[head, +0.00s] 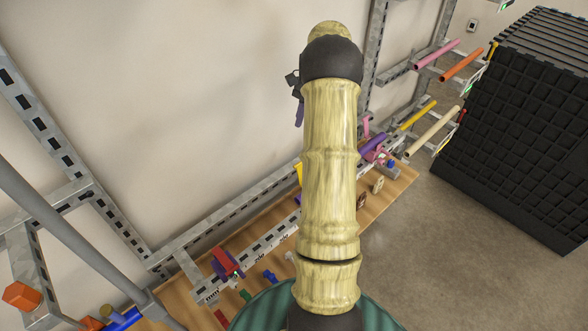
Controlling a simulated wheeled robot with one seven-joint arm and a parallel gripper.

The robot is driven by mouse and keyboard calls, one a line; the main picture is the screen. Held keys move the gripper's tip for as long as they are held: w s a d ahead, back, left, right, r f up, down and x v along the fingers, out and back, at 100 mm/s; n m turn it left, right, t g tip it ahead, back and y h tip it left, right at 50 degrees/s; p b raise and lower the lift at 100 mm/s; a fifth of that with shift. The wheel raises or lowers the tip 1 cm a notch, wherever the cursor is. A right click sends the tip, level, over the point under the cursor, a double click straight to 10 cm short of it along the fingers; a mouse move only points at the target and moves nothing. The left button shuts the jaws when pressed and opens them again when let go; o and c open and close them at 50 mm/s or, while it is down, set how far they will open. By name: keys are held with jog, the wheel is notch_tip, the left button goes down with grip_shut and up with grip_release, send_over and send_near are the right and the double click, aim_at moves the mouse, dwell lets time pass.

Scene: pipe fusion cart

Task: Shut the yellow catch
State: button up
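A small yellow piece (298,172) shows at the left edge of my arm, above the wooden bench; it may be the yellow catch. Most of it is hidden behind my arm, so I cannot tell whether it is open or shut. A dark part with a purple tip, seemingly my gripper (298,106), shows just left of my arm's upper joint. The rest of it is hidden. I cannot see its fingers clearly, what is between them, or how far it is from the yellow piece.
A wooden bench (262,222) with a slotted metal rail (268,238) runs along the wall. A red and purple clamp (227,264) sits at its left. Purple and pink parts (373,146) are at the right. Coloured rods stick out beside a black crate stack (520,125). Floor (440,225) is clear at right.

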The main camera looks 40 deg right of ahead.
aim_at(296, 165)
jog(key=shift+s+d+r, duration=0.1)
jog(key=shift+s+d, duration=0.05)
jog(key=shift+d, duration=0.35)
jog(key=p+x, duration=0.6)
jog(key=x, duration=1.1)
jog(key=shift+a+f, duration=0.15)
jog(key=shift+f, duration=0.05)
grip_shut()
